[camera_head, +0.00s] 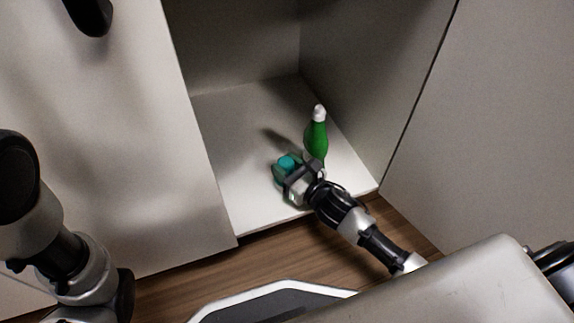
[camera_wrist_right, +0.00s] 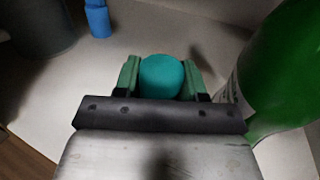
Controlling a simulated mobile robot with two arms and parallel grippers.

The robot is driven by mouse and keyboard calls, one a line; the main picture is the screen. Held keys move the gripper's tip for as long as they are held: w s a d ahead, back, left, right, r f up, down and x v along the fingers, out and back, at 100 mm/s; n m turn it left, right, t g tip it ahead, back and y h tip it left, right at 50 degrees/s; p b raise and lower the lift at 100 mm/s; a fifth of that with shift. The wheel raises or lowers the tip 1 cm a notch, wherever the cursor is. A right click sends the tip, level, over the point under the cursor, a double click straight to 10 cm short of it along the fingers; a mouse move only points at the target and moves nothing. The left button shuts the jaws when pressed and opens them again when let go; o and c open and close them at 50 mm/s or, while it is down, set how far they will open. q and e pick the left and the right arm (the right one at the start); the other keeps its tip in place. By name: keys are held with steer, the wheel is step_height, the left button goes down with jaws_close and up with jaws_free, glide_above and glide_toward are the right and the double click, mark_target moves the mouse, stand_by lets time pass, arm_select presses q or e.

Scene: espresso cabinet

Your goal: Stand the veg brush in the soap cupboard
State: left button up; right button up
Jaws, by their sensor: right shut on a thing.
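The veg brush, of which a rounded teal part (camera_head: 287,162) shows, is between the fingers of my right gripper (camera_head: 288,176). In the right wrist view, the green fingers (camera_wrist_right: 160,80) are closed on both sides of the teal part (camera_wrist_right: 162,76). My right gripper is inside the open soap cupboard, low over its white floor (camera_head: 232,130). I cannot tell whether the brush touches the floor; its lower part is hidden. Parts of my left arm show at the left of the head view, but its gripper does not.
A green bottle with a white cap (camera_head: 317,138) stands just right of my right gripper, and shows large in the wrist view (camera_wrist_right: 290,70). A blue item (camera_wrist_right: 98,18) and a dark grey rounded object (camera_wrist_right: 42,25) stand to the left. The cupboard floor behind is clear.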

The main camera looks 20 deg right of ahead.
steer(key=shift+f, duration=0.15)
steer(key=o, duration=0.9)
steer(key=shift+o, duration=0.2)
steer(key=shift+s+r, duration=0.1)
steer(key=shift+r, duration=0.1)
steer(key=p+v, duration=0.5)
steer(key=v, duration=0.5)
steer(key=shift+s+d, duration=0.1)
steer(key=shift+s, duration=0.05)
steer(key=shift+s+d, duration=0.35)
steer(key=shift+s, duration=0.3)
